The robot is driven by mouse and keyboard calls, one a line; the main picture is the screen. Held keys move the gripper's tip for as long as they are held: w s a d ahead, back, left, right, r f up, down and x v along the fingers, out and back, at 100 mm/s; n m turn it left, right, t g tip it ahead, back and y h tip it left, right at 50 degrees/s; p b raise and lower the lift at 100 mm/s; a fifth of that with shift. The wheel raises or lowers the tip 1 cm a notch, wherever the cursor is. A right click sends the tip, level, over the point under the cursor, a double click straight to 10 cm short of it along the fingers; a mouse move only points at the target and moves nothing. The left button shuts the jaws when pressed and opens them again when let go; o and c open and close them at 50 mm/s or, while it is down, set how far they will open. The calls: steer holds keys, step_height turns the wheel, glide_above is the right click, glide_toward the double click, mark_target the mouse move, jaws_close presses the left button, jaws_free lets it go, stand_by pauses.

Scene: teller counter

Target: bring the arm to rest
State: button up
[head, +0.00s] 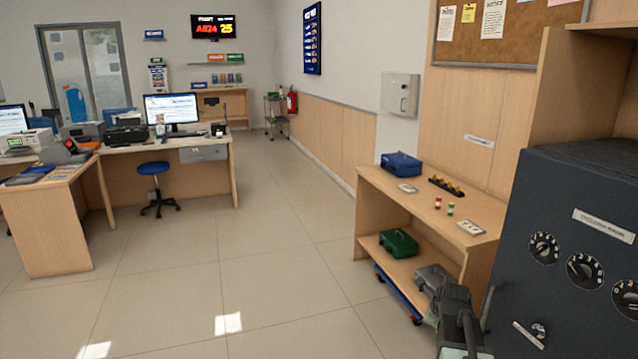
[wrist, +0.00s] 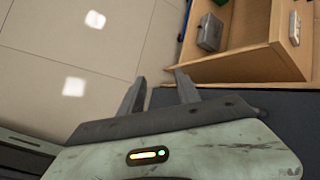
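My gripper shows in the wrist view (wrist: 157,90) with its two dark fingers spread apart and nothing between them. Tiled floor and the end of a wooden shelf unit lie beyond the fingertips. In the head view my arm is at the lower right, in front of the wooden shelf unit (head: 375,200) and left of the dark safe (head: 570,215). The fingertips cannot be made out in the head view.
The shelf unit carries a blue box (head: 401,164) on top and a green box (head: 398,243) and a grey box (head: 433,278) below. A blue stool (head: 154,168) stands by the desk (head: 190,150). The tiled floor in the middle is clear.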

steer(key=s+a+f+n+g+y, duration=0.1)
steer(key=s+a+f+n+g, duration=0.15)
steer(key=a+n, duration=0.6)
steer(key=s+a+f+n+g+y, duration=0.1)
steer(key=s+a+n, duration=0.2)
steer(key=a, duration=1.1)
steer(key=s+a+f+n+g, duration=0.15)
steer(key=s+n+g, duration=0.25)
steer(key=s+n, duration=0.8)
step_height(320, 180, up, 14)
steer(key=w+n+p, duration=0.1)
steer(key=n+p, duration=0.1)
steer(key=p, duration=1.2)
steer(key=shift+n, duration=0.35)
steer(key=shift+a, duration=0.1)
